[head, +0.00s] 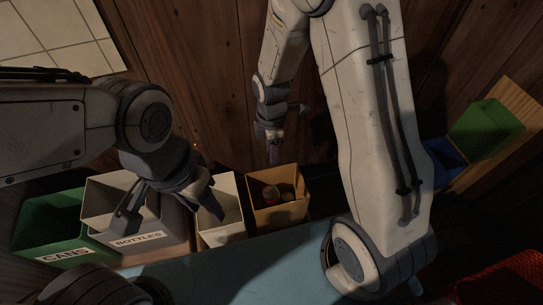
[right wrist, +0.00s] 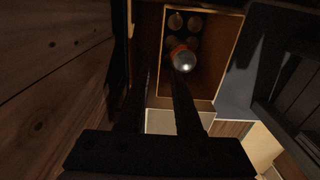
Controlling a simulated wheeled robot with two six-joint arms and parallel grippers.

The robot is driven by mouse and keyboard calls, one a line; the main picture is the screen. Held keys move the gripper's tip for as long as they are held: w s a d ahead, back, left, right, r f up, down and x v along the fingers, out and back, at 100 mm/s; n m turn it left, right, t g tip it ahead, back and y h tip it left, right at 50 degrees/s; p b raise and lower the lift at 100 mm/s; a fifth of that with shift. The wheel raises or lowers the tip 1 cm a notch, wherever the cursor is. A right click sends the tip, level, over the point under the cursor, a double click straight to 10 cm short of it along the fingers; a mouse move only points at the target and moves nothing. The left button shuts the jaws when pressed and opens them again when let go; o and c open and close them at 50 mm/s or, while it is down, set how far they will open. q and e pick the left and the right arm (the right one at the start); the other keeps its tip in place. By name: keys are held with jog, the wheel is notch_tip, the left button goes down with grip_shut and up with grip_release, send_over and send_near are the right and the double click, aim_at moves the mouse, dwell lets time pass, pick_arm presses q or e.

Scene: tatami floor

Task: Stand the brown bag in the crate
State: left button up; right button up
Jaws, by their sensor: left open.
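I cannot pick out a brown bag for certain. A brown open-topped box (head: 299,210) with round-topped cans or bottles in it stands right of the white bins; whether it is the crate is unclear. In the right wrist view its pale rim (right wrist: 235,55) frames several cylinders, one orange with a silver top (right wrist: 184,60). My right gripper (head: 272,158) hangs above and behind the box; in its wrist view the fingers (right wrist: 162,75) are apart with nothing between them. My left gripper (head: 168,214) is open and empty, fingers spread over the white bins.
A green CANS bin (head: 45,240), a white BOTTLES bin (head: 135,243) and a narrower white bin (head: 222,236) stand in a row at left. A blue surface (head: 220,275) lies in front. Green (head: 487,128) and blue (head: 445,165) bins are right; a red crate-like thing (head: 505,280) is lower right.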

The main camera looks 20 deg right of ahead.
jog(key=s+a+r+m, duration=0.3)
jog(key=s+r, duration=0.1)
jog(key=r, duration=0.2)
jog(key=s+a+r+m, duration=0.2)
jog(key=s+a+r, duration=0.2)
jog(key=s+r, duration=0.15)
jog(key=s+r+m+y, duration=0.1)
jog(key=s+r+m, duration=0.4)
jog(key=s, duration=0.5)
jog(key=shift+s+a+r+m, duration=0.15)
jog(key=shift+a+r+m, duration=0.1)
jog(key=shift+a+m, duration=0.15)
jog(key=shift+r, duration=0.1)
